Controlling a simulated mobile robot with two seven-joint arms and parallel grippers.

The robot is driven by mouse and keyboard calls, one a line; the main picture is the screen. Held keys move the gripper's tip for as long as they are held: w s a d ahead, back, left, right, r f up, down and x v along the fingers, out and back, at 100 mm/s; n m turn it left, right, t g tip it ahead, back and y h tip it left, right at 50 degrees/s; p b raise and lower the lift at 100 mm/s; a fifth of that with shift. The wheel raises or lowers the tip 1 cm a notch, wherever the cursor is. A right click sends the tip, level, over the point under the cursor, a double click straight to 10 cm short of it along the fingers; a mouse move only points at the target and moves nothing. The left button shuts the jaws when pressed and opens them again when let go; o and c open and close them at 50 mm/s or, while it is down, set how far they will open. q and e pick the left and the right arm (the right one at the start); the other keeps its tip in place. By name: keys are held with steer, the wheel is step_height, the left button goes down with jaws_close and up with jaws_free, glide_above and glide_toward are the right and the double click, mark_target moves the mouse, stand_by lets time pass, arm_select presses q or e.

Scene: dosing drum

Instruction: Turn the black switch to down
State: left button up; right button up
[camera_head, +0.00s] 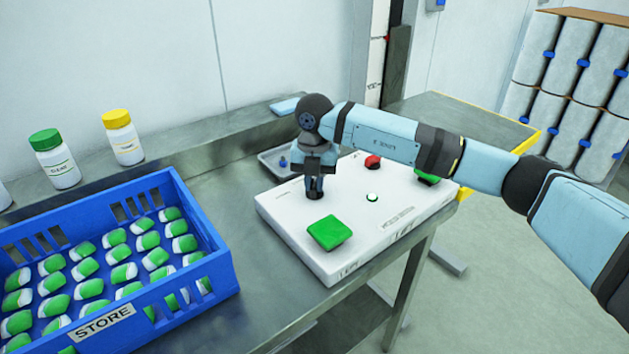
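A white panel (290,232) lies on the steel table and carries the controls. My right gripper (314,190) points straight down over the left part of this panel. A dark round part (312,197) shows at its fingertips, and this looks like the black switch. The fingers hide most of it, so its setting cannot be read. The fingers look close together, but I cannot tell whether they are shut on it. My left gripper is not in view.
The panel also bears a green square pad (329,232), a red knob (373,161) and a small white-green button (372,197). A blue crate (205,275) of green-and-white items stands left. Bottles with green (54,158) and yellow (123,138) caps stand behind it.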

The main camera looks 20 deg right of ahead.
jaws_close()
steer(key=n, duration=0.4)
steer(key=shift+n, duration=0.3)
steer(key=n, duration=0.4)
steer(key=shift+n+b, duration=0.3)
steer(key=shift+b, duration=0.1)
steer(key=n, duration=0.4)
steer(key=shift+b, duration=0.3)
steer(key=shift+n, duration=2.4)
steer(key=shift+b, duration=0.3)
